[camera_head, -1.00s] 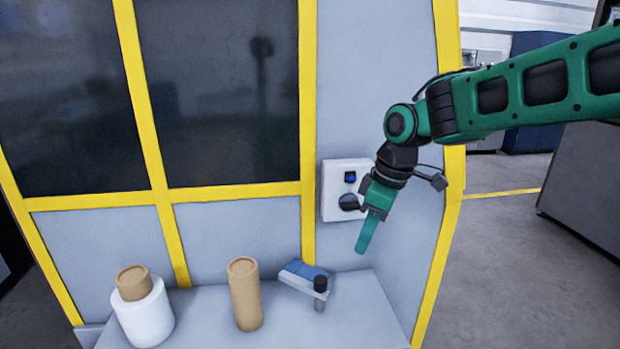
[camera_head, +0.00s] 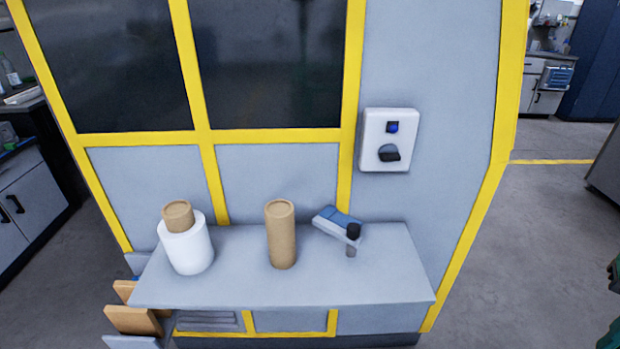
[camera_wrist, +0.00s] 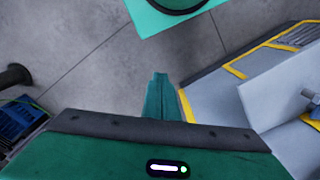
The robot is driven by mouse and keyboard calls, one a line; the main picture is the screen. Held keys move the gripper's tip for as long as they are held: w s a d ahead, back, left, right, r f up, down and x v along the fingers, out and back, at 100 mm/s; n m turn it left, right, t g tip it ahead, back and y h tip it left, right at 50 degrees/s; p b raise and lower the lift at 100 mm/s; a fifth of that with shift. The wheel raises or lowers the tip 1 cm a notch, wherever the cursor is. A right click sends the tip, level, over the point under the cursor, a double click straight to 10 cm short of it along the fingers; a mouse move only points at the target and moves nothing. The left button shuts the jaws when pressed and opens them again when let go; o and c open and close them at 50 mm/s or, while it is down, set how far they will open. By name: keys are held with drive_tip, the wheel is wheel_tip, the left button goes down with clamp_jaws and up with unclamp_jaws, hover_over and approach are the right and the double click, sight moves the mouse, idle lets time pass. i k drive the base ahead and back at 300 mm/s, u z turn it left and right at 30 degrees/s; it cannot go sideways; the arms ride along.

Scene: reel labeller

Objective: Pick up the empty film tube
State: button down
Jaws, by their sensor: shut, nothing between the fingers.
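A plain brown cardboard tube (camera_head: 281,236), which looks like the empty film tube, stands upright in the middle of the grey shelf (camera_head: 380,285). A white film roll (camera_head: 188,250) on a brown core (camera_head: 177,214) stands to its left. My gripper (camera_wrist: 158,80) shows in the wrist view with its green fingers shut and empty, over the grey floor. It is apart from the tube, which I cannot make out in that view. In the head view the gripper is out of sight; only a bit of my green arm shows at the right edge.
A blue-and-grey hand tool (camera_head: 338,222) with a black knob lies to the right of the tube. A white switch box (camera_head: 389,140) with a dark knob is on the machine wall. Wooden boards (camera_head: 132,320) stick out below the shelf's left end.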

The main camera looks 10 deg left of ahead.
sight(279, 216)
drive_tip(key=k, duration=1.25)
drive_tip(key=u, duration=0.4)
drive_tip(key=i, duration=1.55)
